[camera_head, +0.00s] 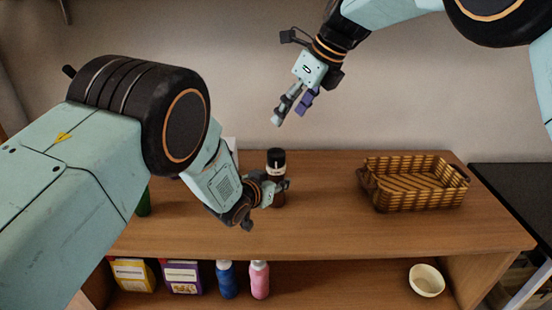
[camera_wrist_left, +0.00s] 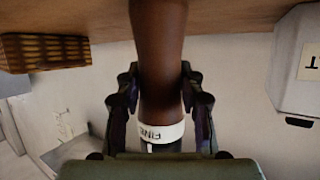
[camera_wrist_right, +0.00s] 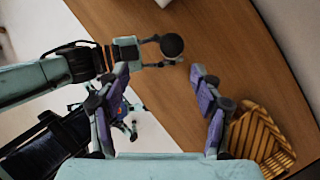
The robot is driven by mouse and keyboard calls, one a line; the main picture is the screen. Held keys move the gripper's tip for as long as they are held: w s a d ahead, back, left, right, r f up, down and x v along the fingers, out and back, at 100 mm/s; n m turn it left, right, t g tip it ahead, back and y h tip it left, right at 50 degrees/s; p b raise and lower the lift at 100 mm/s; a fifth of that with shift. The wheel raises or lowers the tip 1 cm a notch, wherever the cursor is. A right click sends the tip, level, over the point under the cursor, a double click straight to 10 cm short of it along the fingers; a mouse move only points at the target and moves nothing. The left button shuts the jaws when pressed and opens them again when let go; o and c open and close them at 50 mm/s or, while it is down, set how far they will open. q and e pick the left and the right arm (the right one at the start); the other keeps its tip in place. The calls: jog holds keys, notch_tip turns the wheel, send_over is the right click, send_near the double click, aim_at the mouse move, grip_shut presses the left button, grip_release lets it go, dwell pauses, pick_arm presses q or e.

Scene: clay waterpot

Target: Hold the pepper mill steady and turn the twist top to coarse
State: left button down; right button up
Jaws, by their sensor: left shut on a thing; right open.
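The pepper mill (camera_head: 277,198) stands upright on the wooden counter, with a dark brown body and a black top (camera_head: 276,156). My left gripper (camera_head: 275,188) is shut around its body from the left. In the left wrist view the brown body (camera_wrist_left: 160,50) lies between both fingers, and a white band (camera_wrist_left: 163,133) reads FINE, upside down. My right gripper (camera_head: 291,107) is open and empty, above the mill and apart from it. In the right wrist view the round black top (camera_wrist_right: 172,45) shows beyond the open fingers. The rest of the top's markings cannot be seen.
A woven basket (camera_head: 415,184) stands on the counter to the right. A green object (camera_head: 143,203) is partly hidden behind my left arm. The lower shelf holds boxes, a blue bottle (camera_head: 227,280), a pink bottle (camera_head: 260,280) and a cream bowl (camera_head: 427,280). The counter between mill and basket is clear.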

jog(key=s+y, duration=0.1)
jog(key=y, duration=0.1)
jog(key=m+t, duration=0.1)
jog(key=t, duration=0.3)
send_near(279, 151)
jog(key=x, duration=1.1)
jog(key=shift+w+a+f, duration=0.1)
jog(key=shift+f, duration=0.1)
jog(key=shift+c, duration=0.4)
jog(key=c, duration=1.1)
